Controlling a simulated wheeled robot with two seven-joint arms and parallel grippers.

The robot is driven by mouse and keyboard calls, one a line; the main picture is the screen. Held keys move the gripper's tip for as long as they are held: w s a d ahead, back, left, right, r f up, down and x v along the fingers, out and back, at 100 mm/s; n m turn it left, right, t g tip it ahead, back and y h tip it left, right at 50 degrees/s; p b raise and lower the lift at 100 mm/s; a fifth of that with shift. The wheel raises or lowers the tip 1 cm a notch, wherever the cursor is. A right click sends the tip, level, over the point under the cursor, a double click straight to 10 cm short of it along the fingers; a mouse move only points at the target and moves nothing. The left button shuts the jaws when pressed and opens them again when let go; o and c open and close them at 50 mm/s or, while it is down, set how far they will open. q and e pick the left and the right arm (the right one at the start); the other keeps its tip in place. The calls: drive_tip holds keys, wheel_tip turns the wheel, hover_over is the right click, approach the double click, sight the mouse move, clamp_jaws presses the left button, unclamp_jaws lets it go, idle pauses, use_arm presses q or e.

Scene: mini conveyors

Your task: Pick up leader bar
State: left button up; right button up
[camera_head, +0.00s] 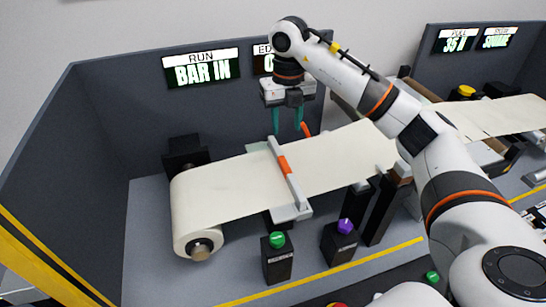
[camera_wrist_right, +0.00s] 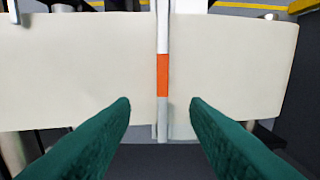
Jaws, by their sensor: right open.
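The leader bar (camera_head: 284,165) is a slim light bar with an orange middle band. It lies across the cream web on the near conveyor, its front end by a pale grey bracket (camera_head: 291,213). In the right wrist view the bar (camera_wrist_right: 163,75) runs upright in the picture, with its grey end nearest the fingers. My right gripper (camera_head: 287,127) is open and empty, its teal fingers pointing down above the bar's far end. In the wrist view the fingertips (camera_wrist_right: 160,103) lie on either side of the bar's line, apart from it. My left gripper is not in view.
The cream web (camera_head: 345,155) runs from a roll (camera_head: 195,225) at left towards the right. A green-knob post (camera_head: 277,260) and a purple-knob post (camera_head: 341,243) stand in front. A dark panel with "RUN BAR IN" display (camera_head: 202,68) stands behind.

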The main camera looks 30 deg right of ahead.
sight(285, 164)
drive_tip(key=f, duration=0.3)
drive_tip(key=f+p, duration=0.1)
drive_tip(key=f, duration=0.1)
drive_tip(key=shift+s+f, duration=0.25)
drive_tip(key=shift+s, duration=0.15)
drive_tip(key=shift+w+f, duration=0.1)
drive_tip(key=shift+f, duration=0.25)
drive_tip(key=shift+a+f+p, duration=0.15)
drive_tip(key=shift+f+p, duration=0.3)
drive_tip(key=shift+f, duration=0.1)
drive_tip(key=f, duration=0.1)
drive_tip(key=f+p, duration=0.1)
drive_tip(key=f, duration=0.1)
drive_tip(key=shift+s+a+f+p, duration=0.15)
drive_tip(key=shift+s+a+p, duration=0.1)
drive_tip(key=shift+s+p, duration=0.1)
drive_tip(key=shift+f, duration=0.5)
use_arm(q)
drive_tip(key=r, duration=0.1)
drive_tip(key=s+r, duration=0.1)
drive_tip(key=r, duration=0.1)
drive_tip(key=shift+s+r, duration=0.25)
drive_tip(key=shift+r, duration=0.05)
use_arm(e)
clamp_jaws()
